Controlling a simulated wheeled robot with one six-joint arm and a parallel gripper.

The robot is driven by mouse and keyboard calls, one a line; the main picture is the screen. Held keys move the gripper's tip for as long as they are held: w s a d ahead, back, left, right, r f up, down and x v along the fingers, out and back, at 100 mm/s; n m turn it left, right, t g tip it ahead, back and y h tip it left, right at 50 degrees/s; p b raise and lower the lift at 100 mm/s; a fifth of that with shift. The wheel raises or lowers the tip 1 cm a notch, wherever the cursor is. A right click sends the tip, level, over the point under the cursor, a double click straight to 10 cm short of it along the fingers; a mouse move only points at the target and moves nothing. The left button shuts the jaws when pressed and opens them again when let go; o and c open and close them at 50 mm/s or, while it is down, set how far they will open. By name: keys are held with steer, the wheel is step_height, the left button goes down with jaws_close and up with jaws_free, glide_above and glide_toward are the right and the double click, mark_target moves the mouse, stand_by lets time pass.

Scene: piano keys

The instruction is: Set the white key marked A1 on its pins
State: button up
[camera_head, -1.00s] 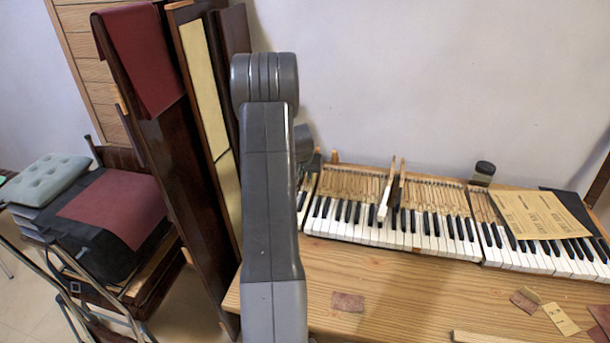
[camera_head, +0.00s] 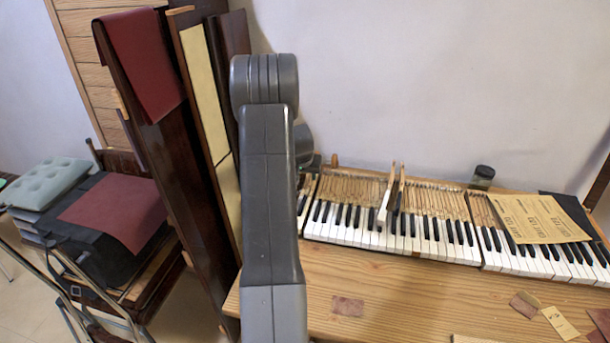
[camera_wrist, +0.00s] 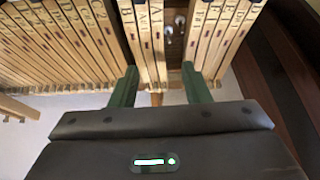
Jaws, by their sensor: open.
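My gripper (camera_wrist: 158,90) shows in the wrist view with two green fingers wide apart above the back ends of the key sticks. Between the fingers are several pale wooden key sticks (camera_wrist: 143,45), with marks that look like B and A#. I cannot tell whether a finger touches a stick.
Yellow paper sheets (camera_head: 540,220) lie over the right keys. A jar (camera_head: 482,177) stands behind. The wooden table (camera_head: 410,290) is mostly clear in front.

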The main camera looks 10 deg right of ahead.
step_height(320, 180, up, 5)
steer(key=shift+f+p, duration=0.1)
steer(key=shift+p, duration=0.95)
steer(key=shift+f+b, duration=1.45)
steer(key=shift+f, duration=1.65)
steer(key=shift+f+b, duration=0.35)
steer(key=shift+f, duration=0.15)
steer(key=shift+r+p, duration=0.75)
steer(key=shift+p, duration=0.25)
steer(key=shift+f+p, duration=0.25)
steer(key=shift+p, duration=0.55)
steer(key=shift+f, duration=0.1)
